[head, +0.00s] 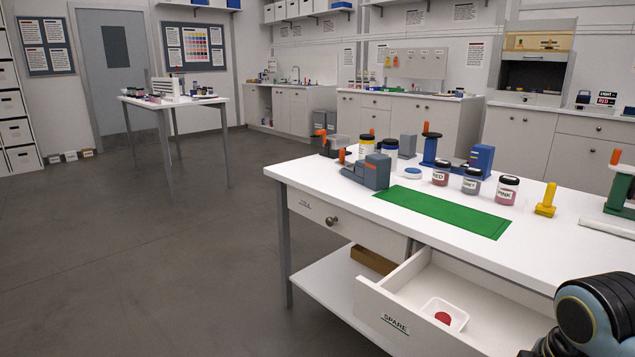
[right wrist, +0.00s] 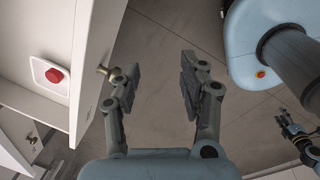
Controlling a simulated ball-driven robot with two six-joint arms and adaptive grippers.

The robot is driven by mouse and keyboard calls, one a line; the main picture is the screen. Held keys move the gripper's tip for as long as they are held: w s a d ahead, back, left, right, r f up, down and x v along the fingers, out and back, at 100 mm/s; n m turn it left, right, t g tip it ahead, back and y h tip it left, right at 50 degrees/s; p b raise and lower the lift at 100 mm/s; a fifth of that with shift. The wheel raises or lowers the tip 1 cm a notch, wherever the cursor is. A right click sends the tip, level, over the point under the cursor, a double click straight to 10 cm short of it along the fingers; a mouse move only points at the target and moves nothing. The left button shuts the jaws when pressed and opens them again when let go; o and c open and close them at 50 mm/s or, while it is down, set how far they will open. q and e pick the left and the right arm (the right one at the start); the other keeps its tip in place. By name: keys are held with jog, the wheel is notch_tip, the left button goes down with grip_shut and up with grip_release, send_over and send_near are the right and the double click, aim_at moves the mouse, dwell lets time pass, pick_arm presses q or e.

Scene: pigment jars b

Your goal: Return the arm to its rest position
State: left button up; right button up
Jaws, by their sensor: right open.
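My right gripper (right wrist: 158,85) is open and empty in the right wrist view, its two fingers spread over the bare floor. Part of my right arm (head: 598,312) shows at the bottom right of the head view, beside the table. What appears to be my left gripper (right wrist: 291,128) is small at the right edge of the right wrist view; its jaw state is unclear. The head view does not show it.
The drawer labelled SPARE (head: 372,318) stands open, holding a white tray (head: 428,306) with a red piece (head: 443,318). The white table (head: 335,183) carries jars, a green mat (head: 445,210) and clamp-like devices. The floor (head: 150,240) left of it is clear.

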jog(key=s+a+r+m+t, duration=0.1)
jog(key=s+r+m, duration=0.1)
jog(key=s+m, duration=0.5)
jog(key=s+a+r+m+t, duration=0.1)
jog(key=s+r+m, duration=0.2)
jog(key=s+m, duration=0.35)
notch_tip(320, 180, down, 24)
jog(key=s+d+g, duration=0.1)
jog(key=s+d, duration=0.1)
jog(key=d, duration=0.1)
jog(key=s+f+g, duration=0.1)
jog(key=s+f, duration=1.6)
jog(key=s, duration=0.2)
jog(key=shift+s+d+g, duration=0.25)
jog(key=shift+d+g, duration=0.05)
jog(key=shift+d, duration=0.1)
